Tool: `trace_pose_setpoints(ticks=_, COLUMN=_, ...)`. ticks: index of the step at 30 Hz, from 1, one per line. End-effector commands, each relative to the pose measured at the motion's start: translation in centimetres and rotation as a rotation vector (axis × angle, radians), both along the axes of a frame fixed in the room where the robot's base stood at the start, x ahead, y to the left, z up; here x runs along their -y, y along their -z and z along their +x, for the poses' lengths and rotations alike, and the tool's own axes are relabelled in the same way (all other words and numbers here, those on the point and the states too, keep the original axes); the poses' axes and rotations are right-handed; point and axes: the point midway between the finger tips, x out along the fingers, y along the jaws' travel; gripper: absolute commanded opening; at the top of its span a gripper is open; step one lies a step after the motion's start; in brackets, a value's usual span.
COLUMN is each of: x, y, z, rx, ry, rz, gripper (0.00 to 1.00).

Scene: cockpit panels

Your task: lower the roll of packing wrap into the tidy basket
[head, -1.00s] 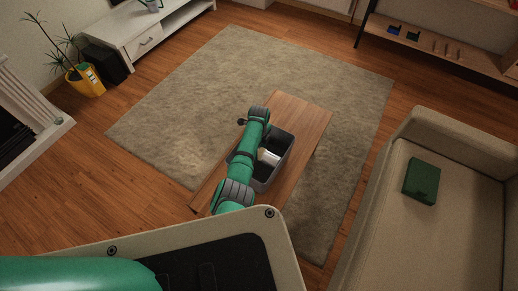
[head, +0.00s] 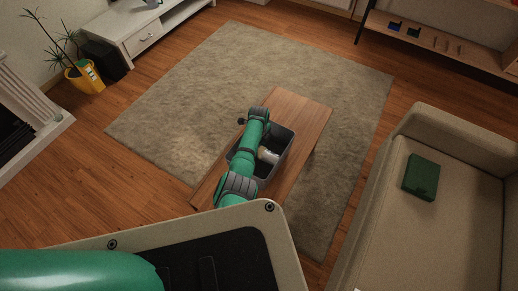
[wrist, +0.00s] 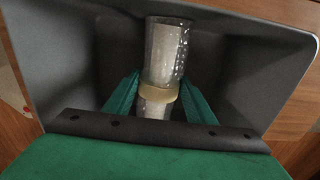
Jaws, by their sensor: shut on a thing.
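The roll of packing wrap (wrist: 166,52) is a clear, shiny cylinder with a pale core and a yellowish band near my fingers. My gripper (wrist: 160,88) is shut on it, one green finger on each side. The grey tidy basket (wrist: 250,55) surrounds the roll in the wrist view. In the head view the basket (head: 289,149) stands on the wooden table, and the roll (head: 268,155) shows inside its outline beside my arm. My arm hides the basket's left part and the gripper there. I cannot tell whether the roll touches the basket floor.
The low wooden table (head: 305,112) has bare room beyond the basket. It stands on a grey rug (head: 190,110). A beige sofa (head: 450,160) with a green box-like object (head: 421,177) is at the right. A white cabinet (head: 150,35) is at the back left.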

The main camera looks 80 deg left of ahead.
Motion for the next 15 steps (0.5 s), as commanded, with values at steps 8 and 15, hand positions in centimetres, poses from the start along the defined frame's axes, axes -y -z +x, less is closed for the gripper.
trace_pose_setpoints(ticks=8, x=0.33, y=0.35, z=-0.17, rx=-0.004, ry=-0.001, rz=-0.006, gripper=0.28)
trace_pose_setpoints(ticks=15, x=0.24, y=0.24, z=-0.12, rx=-0.002, ry=-0.001, rz=-0.005, gripper=0.72)
